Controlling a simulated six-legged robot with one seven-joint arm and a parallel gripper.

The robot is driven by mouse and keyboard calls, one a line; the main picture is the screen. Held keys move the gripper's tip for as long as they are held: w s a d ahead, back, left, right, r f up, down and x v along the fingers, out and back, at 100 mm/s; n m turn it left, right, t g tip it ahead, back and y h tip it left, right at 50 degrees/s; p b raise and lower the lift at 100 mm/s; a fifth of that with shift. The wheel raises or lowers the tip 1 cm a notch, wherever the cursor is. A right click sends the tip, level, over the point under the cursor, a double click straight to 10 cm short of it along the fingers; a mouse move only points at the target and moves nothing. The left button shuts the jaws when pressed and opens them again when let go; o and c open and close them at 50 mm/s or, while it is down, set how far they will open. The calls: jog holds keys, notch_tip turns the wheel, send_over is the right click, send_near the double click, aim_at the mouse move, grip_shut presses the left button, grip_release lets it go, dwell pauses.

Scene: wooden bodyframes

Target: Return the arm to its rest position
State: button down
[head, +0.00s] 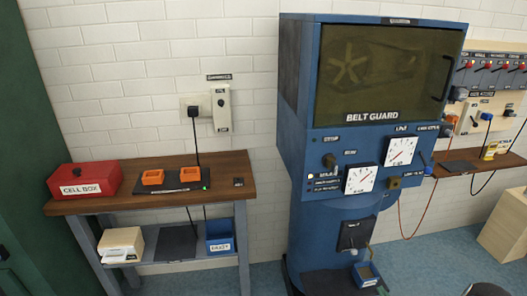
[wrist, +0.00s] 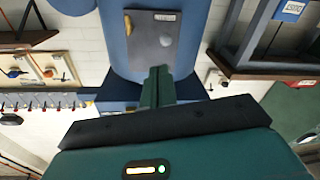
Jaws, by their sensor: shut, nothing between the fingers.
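My gripper (wrist: 158,72) shows in the wrist view as two teal fingers pressed together, with nothing between them. The dark palm and green wrist housing fill the lower part of that view. The wrist view is upside down relative to the room. The fingers overlap the blue machine's column in the picture, below a grey panel (wrist: 153,42); I cannot tell whether they are near it. In the head view I cannot make out the gripper; the blue machine (head: 290,125) labelled BELT GUARD stands in the middle.
A wall panel with red switches (head: 497,66) is at the right, above a cardboard box (head: 505,225).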

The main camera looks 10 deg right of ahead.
jog(key=w+r+g+h, duration=0.2)
jog(key=w+r, duration=0.4)
jog(key=r, duration=0.3)
jog(key=w+r+g+h, duration=0.1)
jog(key=w+r+g, duration=0.1)
jog(key=w+r, duration=0.55)
jog(key=s+a+r+g+h, duration=0.1)
jog(key=a+r, duration=0.2)
jog(key=r, duration=0.3)
jog(key=s+a+r+m+g+h, duration=0.1)
jog(key=a+r, duration=0.2)
jog(key=r, duration=0.3)
jog(key=s+a+r+g, duration=0.1)
jog(key=a+r, duration=0.2)
jog(key=r, duration=0.4)
jog(key=s+a+r+m+g, duration=0.3)
jog(key=s+a+r, duration=0.75)
jog(key=a, duration=0.35)
jog(key=s+a+g+y, duration=0.1)
jog(key=s+a, duration=0.5)
jog(key=s, duration=0.3)
jog(key=s+a+g+y, duration=0.1)
jog(key=s+a, duration=0.5)
jog(key=s, duration=0.4)
jog(key=shift+s+r+m+g+y, duration=0.25)
jog(key=shift+r+m+g+y, duration=0.05)
jog(key=shift+y, duration=0.1)
